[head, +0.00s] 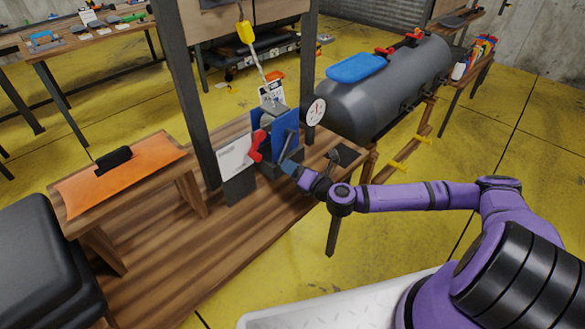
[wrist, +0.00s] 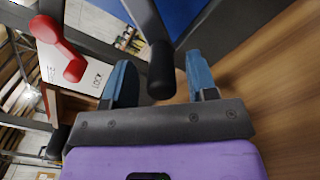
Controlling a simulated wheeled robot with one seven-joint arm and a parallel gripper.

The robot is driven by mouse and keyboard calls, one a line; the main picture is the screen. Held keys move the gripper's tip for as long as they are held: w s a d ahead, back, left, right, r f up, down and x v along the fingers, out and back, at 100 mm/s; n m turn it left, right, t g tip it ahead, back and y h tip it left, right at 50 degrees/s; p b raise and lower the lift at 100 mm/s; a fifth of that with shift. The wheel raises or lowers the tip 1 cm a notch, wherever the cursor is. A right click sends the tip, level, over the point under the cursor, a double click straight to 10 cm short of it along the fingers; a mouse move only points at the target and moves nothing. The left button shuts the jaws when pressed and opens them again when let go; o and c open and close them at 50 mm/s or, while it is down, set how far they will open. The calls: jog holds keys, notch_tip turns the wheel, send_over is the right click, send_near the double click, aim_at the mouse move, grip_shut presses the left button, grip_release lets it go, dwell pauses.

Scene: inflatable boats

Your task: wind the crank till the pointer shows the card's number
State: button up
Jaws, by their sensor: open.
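The crank (head: 287,144) is a dark arm on the side of a blue-panelled device (head: 263,128) on the wooden bench. In the wrist view, its black grip (wrist: 161,72) hangs between the two blue fingers of my gripper (wrist: 159,64). The gripper is open, with a visible gap on both sides of the grip. In the head view, my gripper (head: 289,168) is at the crank's lower end. A round white dial (head: 315,111) with a red pointer stands behind the device; its reading is too small to tell.
A red lever (head: 258,146) sits beside the card, left of the crank. A grey inflatable tube (head: 390,85) lies to the right. An orange-topped stand (head: 125,173) is at left. The front bench top is clear.

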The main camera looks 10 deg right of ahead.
jog(key=v, duration=1)
jog(key=shift+s, duration=0.2)
jog(key=shift+d, duration=0.15)
dwell(0.6)
